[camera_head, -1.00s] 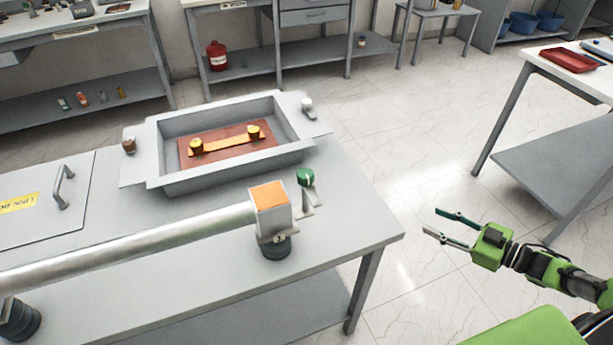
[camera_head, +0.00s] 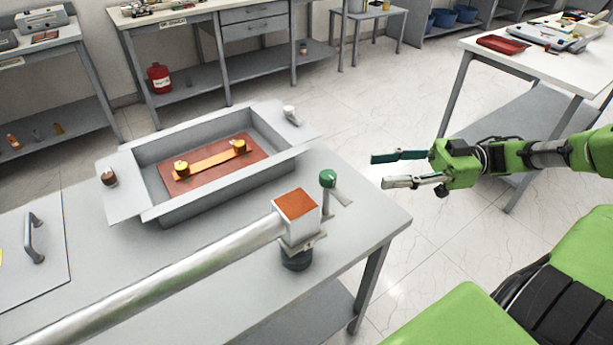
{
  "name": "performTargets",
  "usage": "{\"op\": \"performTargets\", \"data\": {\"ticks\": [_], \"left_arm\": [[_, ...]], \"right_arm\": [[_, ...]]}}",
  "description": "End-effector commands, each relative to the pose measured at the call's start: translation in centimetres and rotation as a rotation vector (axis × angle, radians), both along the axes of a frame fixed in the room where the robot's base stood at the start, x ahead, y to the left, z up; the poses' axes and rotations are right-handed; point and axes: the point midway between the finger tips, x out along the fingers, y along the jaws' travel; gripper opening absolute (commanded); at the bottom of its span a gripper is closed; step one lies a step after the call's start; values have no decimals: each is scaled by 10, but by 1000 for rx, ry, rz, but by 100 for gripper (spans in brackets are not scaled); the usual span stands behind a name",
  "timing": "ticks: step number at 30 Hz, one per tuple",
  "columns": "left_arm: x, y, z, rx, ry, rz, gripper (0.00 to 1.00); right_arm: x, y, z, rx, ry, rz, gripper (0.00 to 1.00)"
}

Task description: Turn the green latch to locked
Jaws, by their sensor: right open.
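The green latch (camera_head: 328,179) is a round green knob on a small grey bracket. It stands beside the orange-topped block (camera_head: 297,213) at the end of a long metal tube (camera_head: 180,285), near the right edge of the grey table (camera_head: 372,218). My right gripper (camera_head: 387,170) is open and empty, with its fingers pointing left toward the latch. It appears to the right of the latch, past the table edge, with a gap between them. My left gripper is not in view.
A grey tray (camera_head: 180,215) with a copper-coloured plate and brass link sits on the table behind the tube. A lid with a handle (camera_head: 33,238) lies at the left. A white-topped bench (camera_head: 490,60) stands at the back right. The floor between is clear.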

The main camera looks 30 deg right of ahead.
Motion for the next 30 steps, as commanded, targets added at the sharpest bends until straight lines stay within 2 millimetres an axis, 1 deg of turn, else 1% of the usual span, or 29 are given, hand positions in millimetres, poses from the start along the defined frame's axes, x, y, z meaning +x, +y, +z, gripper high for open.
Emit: {"op": "performTargets", "data": {"ticks": [2,6,9,12,15,18,24,30], "left_arm": [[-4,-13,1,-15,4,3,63],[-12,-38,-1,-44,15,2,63],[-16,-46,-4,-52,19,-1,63],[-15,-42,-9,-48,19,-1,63],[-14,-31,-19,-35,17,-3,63],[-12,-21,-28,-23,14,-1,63],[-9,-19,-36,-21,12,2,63],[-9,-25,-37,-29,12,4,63]], "right_arm": [[3,9,0,2,-1,1,40],[13,34,0,3,-2,3,40],[22,55,-2,4,-3,1,40],[30,75,-2,3,-3,2,40],[37,92,-5,2,-4,1,40],[43,105,-6,-1,-2,0,40],[49,118,-3,-2,-2,-3,40],[51,122,-1,-1,-2,-3,40]]}}
